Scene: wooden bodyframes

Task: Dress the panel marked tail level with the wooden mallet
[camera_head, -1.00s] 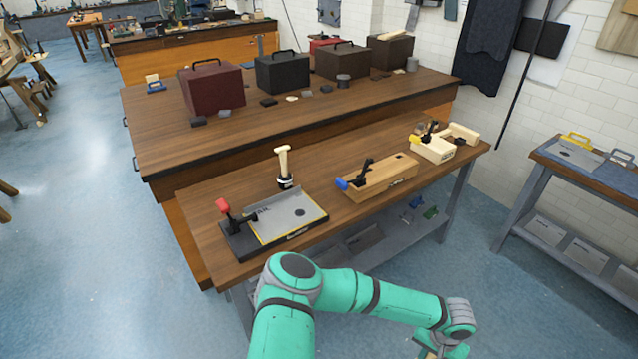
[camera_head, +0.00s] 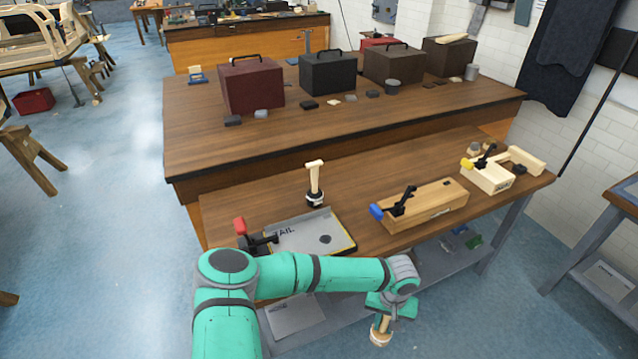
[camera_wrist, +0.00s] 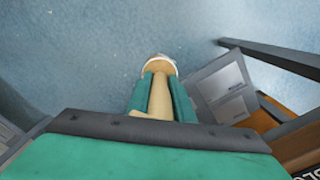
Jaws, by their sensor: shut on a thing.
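The panel marked TAIL (camera_head: 300,228) is a grey sheet on a dark base with a red-handled clamp at its left. It has one dark round spot (camera_head: 325,239). My arm hides its near part. My gripper (camera_head: 384,308) is shut on a pale wooden tool, seemingly the wooden mallet (camera_head: 380,331), off the table's front edge and to the right of the panel. In the wrist view the mallet (camera_wrist: 159,98) lies between my two green fingers (camera_wrist: 160,95), its rounded, whitish-tipped end pointing away over the floor.
A pale T-topped tool (camera_head: 315,183) stands upright in a black base behind the panel. A wooden block with a blue-handled clamp (camera_head: 425,207) and one with a yellow-handled clamp (camera_head: 490,175) stand to the right. A lower shelf (camera_head: 425,285) runs beneath the table.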

